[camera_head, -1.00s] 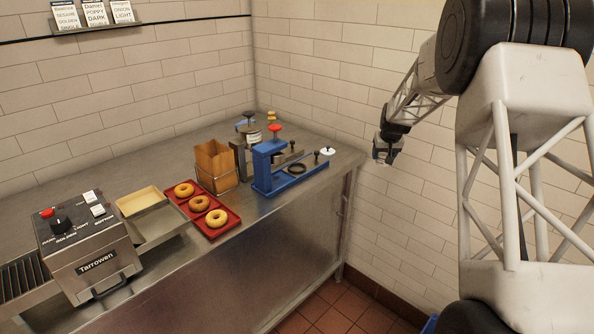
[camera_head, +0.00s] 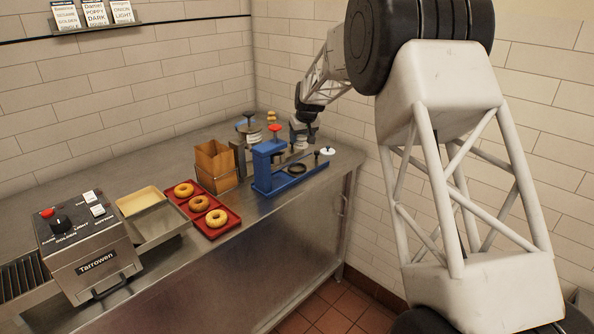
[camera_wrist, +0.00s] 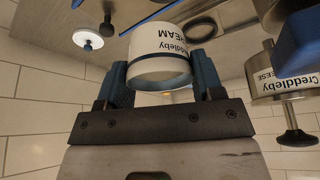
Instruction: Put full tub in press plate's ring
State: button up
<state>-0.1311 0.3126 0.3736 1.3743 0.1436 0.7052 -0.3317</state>
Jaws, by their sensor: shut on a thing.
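My gripper (camera_wrist: 163,75) is shut on a white tub (camera_wrist: 160,48) with dark upside-down lettering, "Creddleby" and a part ending in "EAM". Its blue fingers lie on either side of the tub. In the head view my gripper (camera_head: 303,132) is over the back right of the counter, just behind the blue press (camera_head: 264,164). The tub is hard to make out there. The black ring (camera_head: 296,169) lies on the press's low base, in front of my gripper. The ring also shows in the wrist view (camera_wrist: 201,29), beyond the tub and apart from it. The tub's contents are hidden.
A steel container labelled Creddleby (camera_wrist: 281,86), with a black knob, is close on the right in the wrist view. A white disc (camera_head: 327,151) is at the counter's right end. A paper bag (camera_head: 214,160) and a red tray (camera_head: 223,226) with bagels stand left of the press.

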aim_at(297, 147)
jog(key=shift+a+r, duration=0.2)
jog(key=shift+a, duration=0.7)
jog(key=shift+f, duration=0.1)
jog(key=shift+f, duration=2.4)
jog(key=shift+f, duration=2.5)
jog(key=shift+f, duration=0.15)
jog(key=o, duration=1)
